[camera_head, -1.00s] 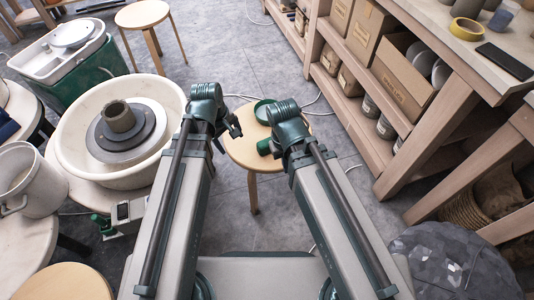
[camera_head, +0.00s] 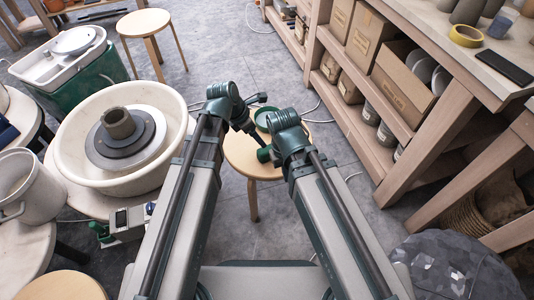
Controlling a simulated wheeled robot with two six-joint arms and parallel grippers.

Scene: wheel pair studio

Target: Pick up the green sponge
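I cannot make out a green sponge for sure. My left gripper (camera_head: 252,128) is dark and angled down over the stool, near the dish. Its fingers are too small to read. My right gripper is mostly hidden behind its own arm.
A pottery wheel with a cream basin (camera_head: 68,147) and grey pot (camera_head: 118,123) stands at left, near a white bucket (camera_head: 30,188). A wooden shelf with cardboard boxes (camera_head: 403,88) stands at right. Another stool (camera_head: 143,22) is behind. Grey floor is open beyond the near stool.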

